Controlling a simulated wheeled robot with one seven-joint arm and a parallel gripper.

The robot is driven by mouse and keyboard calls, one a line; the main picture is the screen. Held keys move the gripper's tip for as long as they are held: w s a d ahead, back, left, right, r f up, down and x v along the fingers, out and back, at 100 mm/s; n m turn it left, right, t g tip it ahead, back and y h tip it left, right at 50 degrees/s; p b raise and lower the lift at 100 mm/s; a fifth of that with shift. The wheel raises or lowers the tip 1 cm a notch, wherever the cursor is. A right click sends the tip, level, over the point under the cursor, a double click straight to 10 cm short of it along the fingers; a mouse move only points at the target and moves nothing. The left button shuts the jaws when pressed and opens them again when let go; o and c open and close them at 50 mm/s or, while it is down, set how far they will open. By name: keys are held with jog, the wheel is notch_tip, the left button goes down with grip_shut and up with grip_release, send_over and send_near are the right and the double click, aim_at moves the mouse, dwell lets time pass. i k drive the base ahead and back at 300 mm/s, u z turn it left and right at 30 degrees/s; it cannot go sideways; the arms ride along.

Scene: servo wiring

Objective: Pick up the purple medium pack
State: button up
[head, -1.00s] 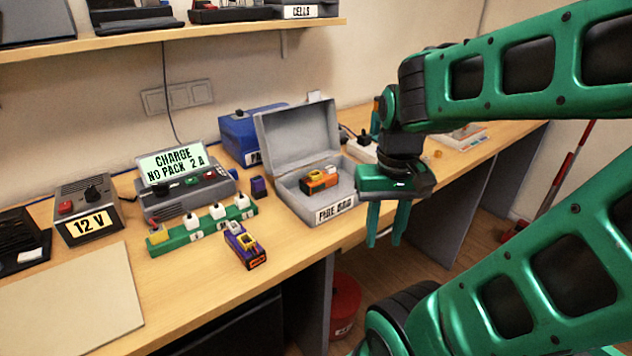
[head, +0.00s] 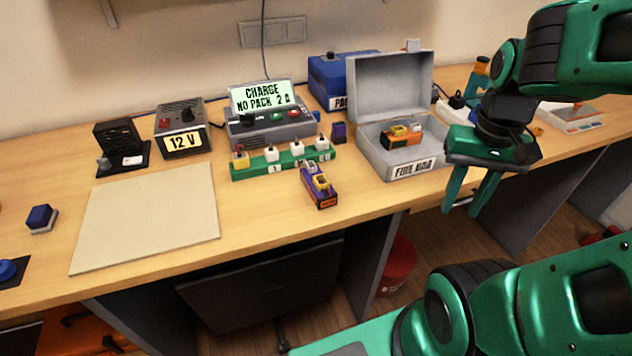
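A purple pack (head: 318,186) with a yellow top piece and an orange end lies on the table in front of the green connector strip (head: 283,160). A smaller dark purple block (head: 339,132) stands behind it, beside the charger; I cannot tell which one is the medium pack. My gripper (head: 468,208) points down past the table's front edge, right of the purple pack and in front of the grey box. Its two green fingers are apart with nothing between them.
The open grey box (head: 398,172), labelled FIRE BAG, holds an orange pack (head: 401,136). The charger (head: 270,125) reads NO PACK. A 12 V supply (head: 183,133), a beige mat (head: 150,215) and a blue box (head: 335,80) are also on the table. Table left of my gripper, before the box, is clear.

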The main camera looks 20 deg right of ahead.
aim_at(322, 192)
jog(key=z, duration=2.9)
jog(key=k, duration=1.75)
jog(key=u, duration=1.15)
